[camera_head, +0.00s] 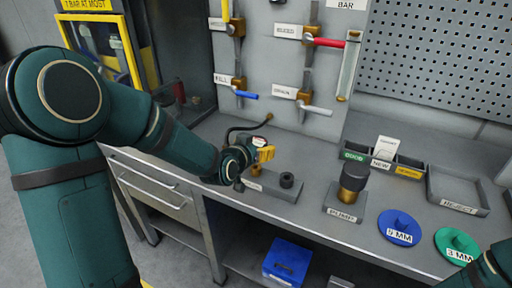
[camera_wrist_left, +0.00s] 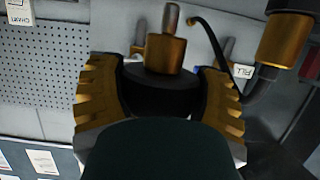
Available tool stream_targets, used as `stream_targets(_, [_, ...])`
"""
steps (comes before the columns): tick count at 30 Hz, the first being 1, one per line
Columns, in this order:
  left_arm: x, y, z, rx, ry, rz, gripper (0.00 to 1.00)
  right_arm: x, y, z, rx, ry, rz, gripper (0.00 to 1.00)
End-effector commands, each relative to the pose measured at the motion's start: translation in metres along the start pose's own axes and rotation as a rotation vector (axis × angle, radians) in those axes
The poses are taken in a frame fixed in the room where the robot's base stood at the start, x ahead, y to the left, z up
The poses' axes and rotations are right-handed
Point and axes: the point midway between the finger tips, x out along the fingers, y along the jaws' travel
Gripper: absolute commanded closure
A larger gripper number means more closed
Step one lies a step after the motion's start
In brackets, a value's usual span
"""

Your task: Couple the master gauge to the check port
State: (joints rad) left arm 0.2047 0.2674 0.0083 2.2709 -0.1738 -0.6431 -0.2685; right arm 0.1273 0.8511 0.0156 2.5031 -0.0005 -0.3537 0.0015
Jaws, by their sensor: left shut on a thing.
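My left gripper (camera_head: 260,153) is above the bench near the valve panel. In the left wrist view its yellow fingers (camera_wrist_left: 162,82) are shut around a round black body, which appears to be the master gauge (camera_wrist_left: 158,98). A brass fitting with a steel tip (camera_wrist_left: 166,50) stands out from that body, pointing away from the palm. Another brass fitting (camera_wrist_left: 285,40) with a black hose beside it is at the upper right, apart from the held thing. I cannot tell whether it is the check port. Only part of my right arm shows at the lower right of the head view.
A grey block with a black socket (camera_head: 287,181) sits below the left gripper. The pump (camera_head: 352,184), a blue dish (camera_head: 398,225), a green dish (camera_head: 456,243), a sorting bin and a reject tray (camera_head: 456,191) occupy the right. Valve levers (camera_head: 317,110) jut from the panel.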

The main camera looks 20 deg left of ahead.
Motion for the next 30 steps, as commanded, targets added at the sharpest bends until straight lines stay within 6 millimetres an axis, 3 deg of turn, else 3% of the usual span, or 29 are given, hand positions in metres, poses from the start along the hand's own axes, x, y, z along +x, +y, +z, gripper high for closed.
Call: stream_targets(30, [0.0002,0.0001,-0.0005,0.001,0.003,0.000,0.75,0.0086,0.0032,0.0008,0.000,0.000,0.000,0.53])
